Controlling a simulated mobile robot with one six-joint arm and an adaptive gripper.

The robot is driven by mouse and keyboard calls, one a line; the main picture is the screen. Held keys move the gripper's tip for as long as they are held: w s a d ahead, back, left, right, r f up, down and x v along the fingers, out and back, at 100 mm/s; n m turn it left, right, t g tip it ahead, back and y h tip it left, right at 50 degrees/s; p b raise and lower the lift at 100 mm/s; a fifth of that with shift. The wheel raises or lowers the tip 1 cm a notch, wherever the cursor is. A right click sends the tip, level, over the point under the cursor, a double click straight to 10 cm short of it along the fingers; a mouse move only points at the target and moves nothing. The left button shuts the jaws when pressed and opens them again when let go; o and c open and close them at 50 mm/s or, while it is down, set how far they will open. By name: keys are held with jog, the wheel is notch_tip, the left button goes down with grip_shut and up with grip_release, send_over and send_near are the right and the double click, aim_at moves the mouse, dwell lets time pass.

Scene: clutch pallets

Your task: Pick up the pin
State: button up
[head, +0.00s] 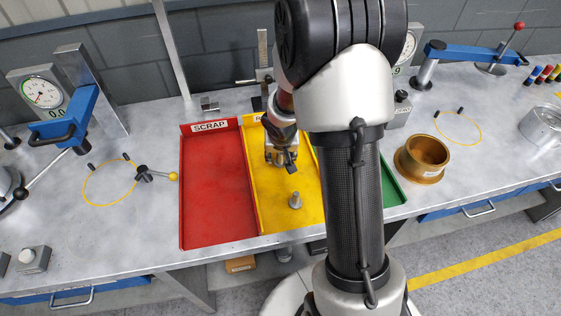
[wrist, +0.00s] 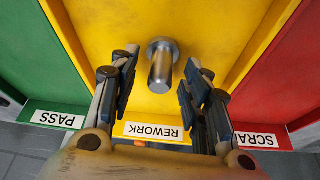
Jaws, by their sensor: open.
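The pin (head: 295,201) is a small grey metal cylinder with a wider flanged end, in the yellow rework tray (head: 272,212) toward its near end. In the wrist view the pin (wrist: 161,66) shows just beyond and between the fingertips, with gaps on both sides. My gripper (head: 283,162) is over the yellow tray, farther back than the pin in the head view. Its two dark finger pads (wrist: 156,92) are apart, with nothing held between them.
The red scrap tray (head: 215,195) lies left of the yellow one; the green pass tray (head: 392,188) is right, partly hidden by my arm. A brass ring (head: 424,158) stands farther right. A dial gauge stand (head: 80,100) is at left. Low walls separate the trays.

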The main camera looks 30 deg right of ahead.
jog(key=shift+f, duration=0.25)
jog(key=shift+c, duration=0.3)
grip_shut()
